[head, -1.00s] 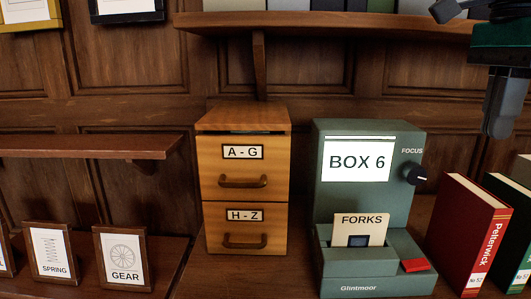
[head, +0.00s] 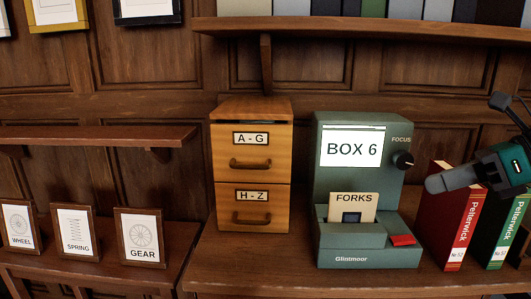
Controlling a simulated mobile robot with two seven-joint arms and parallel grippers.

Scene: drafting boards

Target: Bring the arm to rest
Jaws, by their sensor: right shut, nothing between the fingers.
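My right gripper (head: 436,184) comes in from the right edge in the head view. Its dark fingers are shut with nothing between them and point left. In the picture it overlaps the upper part of the red book (head: 461,222), to the right of the green machine (head: 334,243) labelled Glintmoor. Whether it touches the book cannot be told. The machine shows BOX 6 on its screen (head: 352,148) and holds a FORKS card (head: 352,207) in its front slot. My left gripper is not in view.
A green book (head: 502,231) stands at the right. Framed WHEEL (head: 18,226), SPRING (head: 76,233) and GEAR (head: 141,237) cards stand at the left. A shelf (head: 400,29) runs above.

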